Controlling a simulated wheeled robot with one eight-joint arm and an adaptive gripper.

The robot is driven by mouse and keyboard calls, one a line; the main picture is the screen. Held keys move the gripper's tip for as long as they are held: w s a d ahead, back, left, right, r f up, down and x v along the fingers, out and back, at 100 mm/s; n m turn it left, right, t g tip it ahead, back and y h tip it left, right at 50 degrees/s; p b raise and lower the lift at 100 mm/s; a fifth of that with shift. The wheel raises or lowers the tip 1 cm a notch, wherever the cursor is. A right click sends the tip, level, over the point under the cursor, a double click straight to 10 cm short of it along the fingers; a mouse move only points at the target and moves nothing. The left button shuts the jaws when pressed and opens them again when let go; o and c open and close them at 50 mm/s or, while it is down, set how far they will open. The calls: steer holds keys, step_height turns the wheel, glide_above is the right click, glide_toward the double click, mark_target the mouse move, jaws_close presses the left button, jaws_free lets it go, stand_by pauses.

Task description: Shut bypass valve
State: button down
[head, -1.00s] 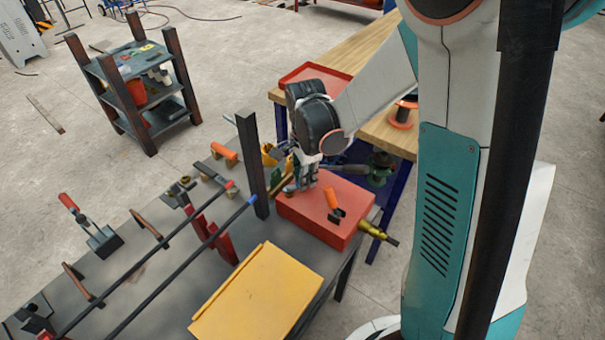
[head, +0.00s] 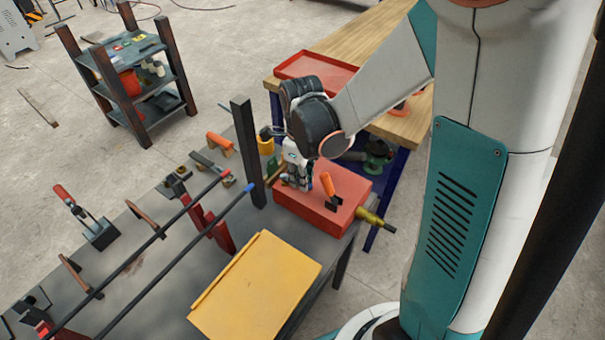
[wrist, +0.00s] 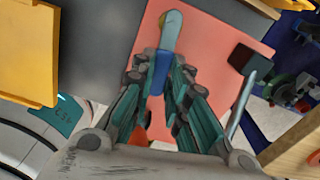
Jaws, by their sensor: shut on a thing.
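A red box (head: 318,207) lies on the dark bench. An orange lever handle (head: 327,184) stands on its top, and a brass fitting (head: 370,219) sticks out of its right side. My gripper (head: 293,184) is low over the box's left part, left of the orange handle. In the wrist view my gripper (wrist: 160,80) has its fingers on both sides of a blue-grey lever (wrist: 170,35) with a rounded, tan-marked end, and is shut on it. The red face (wrist: 210,35) lies behind. The lever's base is hidden. I cannot tell which lever is the bypass valve.
A dark upright post (head: 247,150) stands just left of the box. A yellow panel (head: 255,290) lies in front. Long dark bars (head: 150,245) run along the bench at left. A wooden workbench (head: 390,50) with a red tray (head: 315,72) stands behind.

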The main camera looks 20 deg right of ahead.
steer(key=shift+s+a+m, duration=0.2)
steer(key=shift+a+m, duration=0.1)
steer(key=shift+m, duration=0.6)
steer(key=c, duration=1.6)
jaws_free()
steer(key=shift+o, duration=0.2)
step_height(320, 180, up, 12)
steer(key=shift+s, duration=0.15)
